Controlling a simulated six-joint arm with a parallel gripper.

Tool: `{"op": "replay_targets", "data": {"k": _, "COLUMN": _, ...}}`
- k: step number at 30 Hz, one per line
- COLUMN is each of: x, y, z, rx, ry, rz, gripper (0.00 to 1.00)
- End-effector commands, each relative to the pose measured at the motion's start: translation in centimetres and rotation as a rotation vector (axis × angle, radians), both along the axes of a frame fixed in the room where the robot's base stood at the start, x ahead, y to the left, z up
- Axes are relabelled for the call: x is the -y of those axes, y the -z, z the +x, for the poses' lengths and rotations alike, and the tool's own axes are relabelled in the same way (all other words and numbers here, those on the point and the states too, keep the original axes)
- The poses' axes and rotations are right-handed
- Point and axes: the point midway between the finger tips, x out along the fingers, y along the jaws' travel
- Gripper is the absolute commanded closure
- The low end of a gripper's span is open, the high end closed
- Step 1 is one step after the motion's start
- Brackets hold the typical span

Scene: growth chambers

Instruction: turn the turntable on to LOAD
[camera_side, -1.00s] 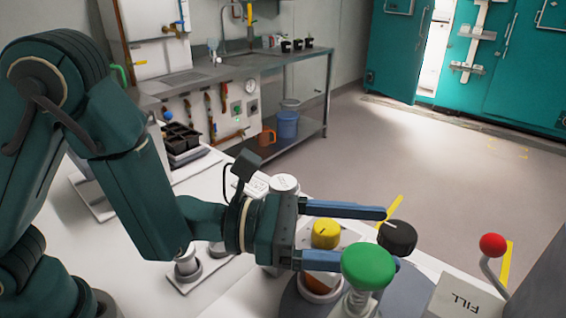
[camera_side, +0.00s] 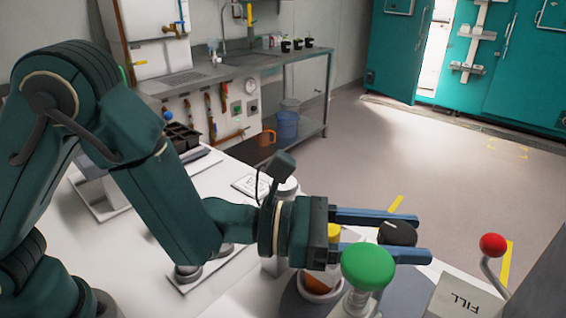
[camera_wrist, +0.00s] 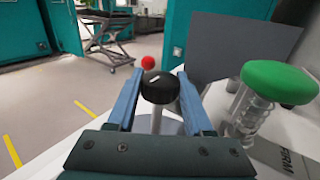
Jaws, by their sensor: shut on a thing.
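A black round knob (camera_side: 397,233) with a white pointer line stands on a post at the right of the bench. It also shows in the wrist view (camera_wrist: 158,89). My gripper (camera_side: 424,237) is shut on this knob, one blue finger on each side; the wrist view shows both fingers (camera_wrist: 160,75) flanking it. A grey disc (camera_side: 288,305) lies on the bench top below, mostly hidden; I cannot tell for sure that it is the turntable. A block marked FILL (camera_side: 463,300) stands to the right. I see no LOAD mark.
A green knob (camera_side: 368,266) on a clear stem stands close in front of my fingers. A red ball-topped lever (camera_side: 493,245) is at the right. Floor beyond is open.

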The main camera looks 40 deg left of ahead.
Motion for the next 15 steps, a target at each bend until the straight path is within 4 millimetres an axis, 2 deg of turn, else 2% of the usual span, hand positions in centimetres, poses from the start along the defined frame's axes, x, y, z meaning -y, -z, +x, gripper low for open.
{"op": "replay_targets", "data": {"k": 15, "x": -0.04, "y": -0.03, "z": 0.08, "rx": 0.001, "ry": 0.123, "rz": -0.001, "gripper": 1.00}}
